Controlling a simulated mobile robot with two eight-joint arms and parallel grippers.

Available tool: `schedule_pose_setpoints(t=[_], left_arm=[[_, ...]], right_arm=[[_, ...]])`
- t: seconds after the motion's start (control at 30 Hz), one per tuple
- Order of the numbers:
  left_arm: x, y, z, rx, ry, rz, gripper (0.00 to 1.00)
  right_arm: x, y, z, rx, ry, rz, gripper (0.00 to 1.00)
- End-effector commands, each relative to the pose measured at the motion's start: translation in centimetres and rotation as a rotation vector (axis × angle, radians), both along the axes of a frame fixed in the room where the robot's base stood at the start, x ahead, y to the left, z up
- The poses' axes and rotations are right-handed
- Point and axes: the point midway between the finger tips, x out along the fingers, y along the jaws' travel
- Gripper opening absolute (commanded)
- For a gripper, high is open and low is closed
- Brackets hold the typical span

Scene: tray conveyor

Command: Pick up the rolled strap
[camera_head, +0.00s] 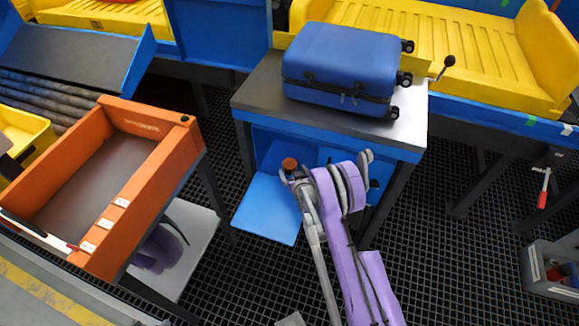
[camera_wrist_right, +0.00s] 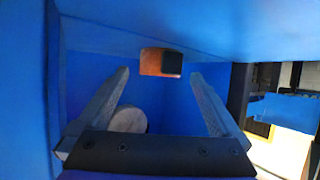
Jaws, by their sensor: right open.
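A small orange piece with a dark side, which looks like the rolled strap (camera_wrist_right: 161,62), is inside the blue compartment in the right wrist view. It lies ahead of and between the fingertips of my open right gripper (camera_wrist_right: 160,75), apart from both fingers. In the head view, an orange round top (camera_head: 290,163) shows at my right gripper (camera_head: 292,178), in front of the blue cabinet under the table. A grey round thing (camera_wrist_right: 128,119) sits nearer, inside the left finger; I cannot tell what it is.
The blue cabinet has a lowered blue flap (camera_head: 268,208). A blue suitcase (camera_head: 342,65) lies on the table above. An orange tray (camera_head: 152,120) stands at left. Blue walls (camera_wrist_right: 25,90) close in on the left and above in the wrist view. A grey box (camera_head: 545,270) is at far right.

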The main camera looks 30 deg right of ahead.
Motion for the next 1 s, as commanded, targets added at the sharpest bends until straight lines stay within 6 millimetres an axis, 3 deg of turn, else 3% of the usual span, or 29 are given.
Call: schedule_pose_setpoints(t=[0.23,0.53,0.9,1.0], left_arm=[[0.0,0.0,0.0,0.0,0.0,0.0,0.5],[0.0,0.0,0.0,0.0,0.0,0.0,0.5],[0.0,0.0,0.0,0.0,0.0,0.0,0.5],[0.0,0.0,0.0,0.0,0.0,0.0,0.5]], right_arm=[[3.1,-0.9,-1.5,0.0,0.0,0.0,1.0],[3.5,-1.0,-1.7,0.0,0.0,0.0,0.98],[3.4,-1.0,-1.7,0.0,0.0,0.0,0.32],[3.4,-1.0,-1.7,0.0,0.0,0.0,0.19]])
